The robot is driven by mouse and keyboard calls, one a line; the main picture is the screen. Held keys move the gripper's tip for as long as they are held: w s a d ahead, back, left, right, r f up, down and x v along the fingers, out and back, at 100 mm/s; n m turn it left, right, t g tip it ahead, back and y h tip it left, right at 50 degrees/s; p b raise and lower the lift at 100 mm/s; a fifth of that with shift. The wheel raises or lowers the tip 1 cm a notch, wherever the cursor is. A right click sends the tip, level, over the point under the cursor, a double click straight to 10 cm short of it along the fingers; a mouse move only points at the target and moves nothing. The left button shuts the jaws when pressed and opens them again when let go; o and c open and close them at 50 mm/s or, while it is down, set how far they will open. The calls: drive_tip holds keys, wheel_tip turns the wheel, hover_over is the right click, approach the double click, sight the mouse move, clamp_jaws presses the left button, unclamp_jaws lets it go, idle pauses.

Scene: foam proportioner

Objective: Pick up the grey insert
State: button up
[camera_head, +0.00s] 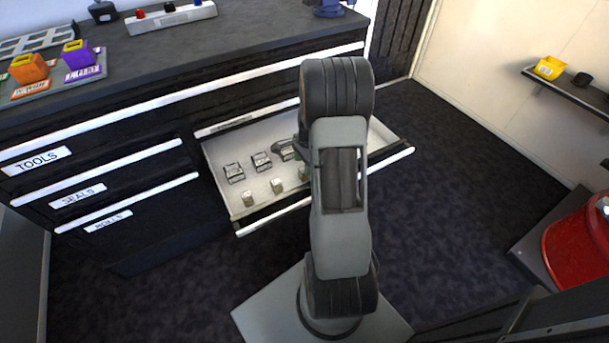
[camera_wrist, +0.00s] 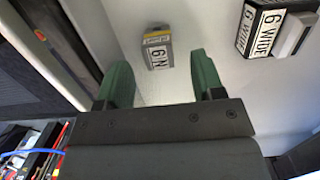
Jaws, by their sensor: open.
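Several grey inserts lie in an open white-floored drawer (camera_head: 229,150). In the wrist view, a small grey insert (camera_wrist: 157,37) with a white label starting "6 N" and a yellowish band lies ahead of and between my fingertips. My gripper (camera_wrist: 160,72) is open, with two green fingers and nothing held between them. A larger grey insert (camera_wrist: 272,30) labelled "6 WIDE" lies to the upper right. In the head view my arm covers part of the drawer and most of the gripper. Grey inserts also show there at the left (camera_head: 233,172) and front (camera_head: 249,198).
The drawer's white front edge (camera_head: 262,222) and side walls border the space around the gripper. Closed drawers labelled TOOLS, SEALS and another word stand at the left. A red drum (camera_head: 577,244) is at the right.

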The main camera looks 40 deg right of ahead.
drive_tip(key=shift+a+f+b, duration=0.15)
drive_tip(key=shift+f+b, duration=0.25)
drive_tip(key=shift+f, duration=1)
drive_tip(key=shift+a+f+b, duration=0.15)
drive_tip(key=shift+f+b, duration=0.25)
drive_tip(key=shift+f, duration=1)
drive_tip(key=c, duration=1)
